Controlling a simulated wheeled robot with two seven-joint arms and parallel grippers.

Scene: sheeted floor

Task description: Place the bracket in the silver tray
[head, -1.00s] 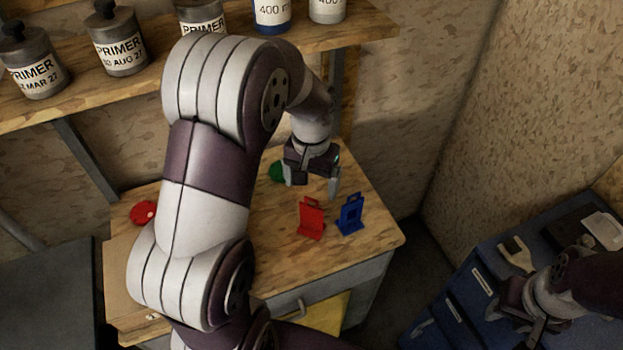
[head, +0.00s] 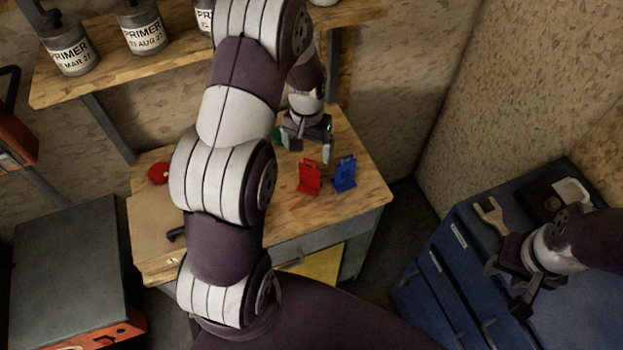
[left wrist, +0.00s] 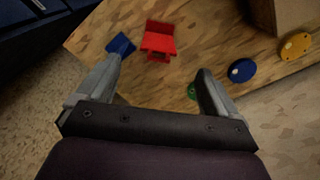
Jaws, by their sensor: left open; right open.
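No part is labelled as the bracket. A red upright bracket-like piece (head: 309,178) and a blue one (head: 345,173) stand side by side on the wooden worktop. The left wrist view also shows the red piece (left wrist: 158,40) and the blue piece (left wrist: 121,45). My left gripper (head: 309,150) is open and empty, just behind and above the red piece. In the left wrist view, the red piece appears beyond and between the fingertips (left wrist: 158,70). My right gripper (head: 505,288) is open and empty over the blue cabinet. I cannot identify a silver tray with certainty.
A beige forked piece (head: 491,215) and a dark tray-like item with a pale object (head: 573,191) lie on the blue cabinet (head: 455,240). A red round item (head: 158,173) sits on the worktop (head: 350,205). Blue (left wrist: 241,70) and yellow discs (left wrist: 296,45) lie near the left gripper.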

